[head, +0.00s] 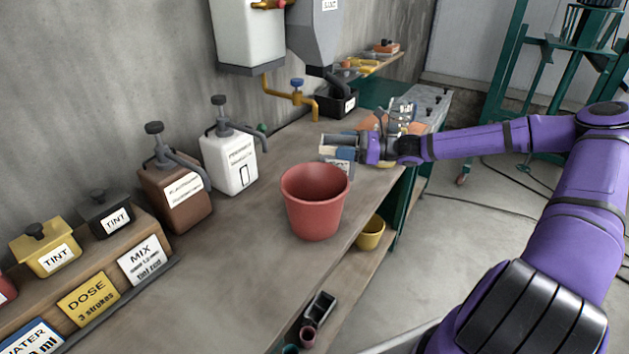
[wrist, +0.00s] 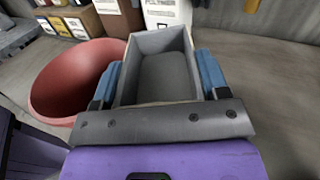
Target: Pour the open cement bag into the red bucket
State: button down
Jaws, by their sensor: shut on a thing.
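The red bucket (head: 315,203) stands upright on the workbench in the head view. It also shows at the left of the wrist view (wrist: 75,85), its inside visible and red. The open cement bag (wrist: 160,75) looks like a box with an open top, pale walls and a grey inside. In the head view the bag (head: 337,143) is just behind and right of the bucket, apart from it. My gripper (head: 345,152) is shut on the bag, with blue fingers on both its sides in the wrist view (wrist: 158,82). The bag looks about level.
A white jug (head: 230,160) and a brown jug (head: 175,195) with pumps stand left of the bucket on the workbench (head: 235,275). Taps and a hopper (head: 314,35) hang on the wall behind. A yellow bucket (head: 371,234) sits on the lower shelf.

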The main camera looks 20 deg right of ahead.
aim_at(343, 168)
jog(key=r, duration=0.1)
jog(key=s+r+n, duration=0.1)
jog(key=r, duration=0.1)
jog(key=shift+a+r, duration=0.15)
jog(key=shift+a, duration=0.05)
jog(key=shift+s+a+r+n, duration=0.25)
jog(key=shift+s+r+n, duration=0.15)
jog(key=shift+r+n, duration=0.2)
jog(key=shift+s+a+r+n, duration=0.2)
jog(key=shift+s+r+n, duration=0.2)
jog(key=shift+n, duration=0.2)
jog(key=shift+s+a+r+n, duration=0.3)
jog(key=shift+s+n, duration=0.15)
jog(key=shift+n, duration=0.35)
jog(key=shift+s+a+r+n, duration=0.2)
jog(key=shift+s+a+n, duration=0.15)
jog(key=shift+s+n, duration=0.4)
jog(key=shift+s+a+f+n, duration=0.15)
jog(key=shift+f+n, duration=0.1)
jog(key=shift+n, duration=0.25)
jog(key=shift+s+a+f+n, duration=0.1)
jog(key=shift+f+n, duration=0.15)
jog(key=shift+n, duration=0.2)
jog(key=shift+s+f+n, duration=0.15)
jog(key=shift+f+n, duration=0.4)
jog(key=shift+n, duration=0.35)
jog(key=shift+s+f+n, duration=0.1)
jog(key=shift+f+n, duration=0.4)
jog(key=shift+n, duration=0.4)
